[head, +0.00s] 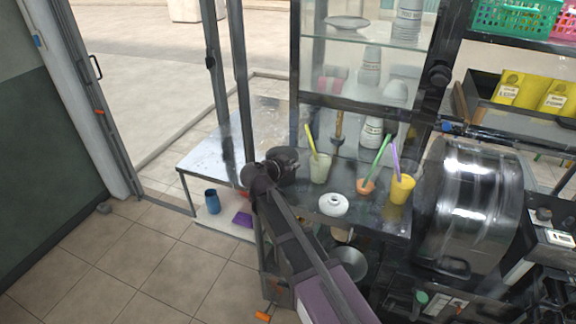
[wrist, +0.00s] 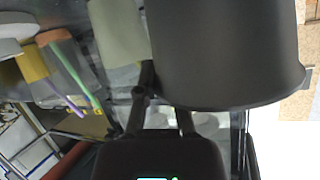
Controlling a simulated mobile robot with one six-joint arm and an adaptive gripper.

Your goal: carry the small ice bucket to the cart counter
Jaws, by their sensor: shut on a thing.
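The small ice bucket looks like the dark, round vessel (head: 284,160) at the end of my arm in the head view. In the wrist view it is a large dark cylinder (wrist: 225,55) filling the upper right. My gripper (head: 266,172) is shut on its side; the fingers also show in the wrist view (wrist: 160,110). The cart counter (head: 385,218) is the dark surface with drinks on it. The bucket is at the counter's left end in the head view. I cannot tell whether it touches the counter. The inside of the bucket is not clear.
On the counter stand a pale green cup (head: 320,168), an orange cup (head: 366,187), a yellow cup (head: 401,188) and a white ring-shaped dish (head: 333,204). A glass case rises behind. A metal drum (head: 470,205) stands right. A white low table (head: 222,150) is left.

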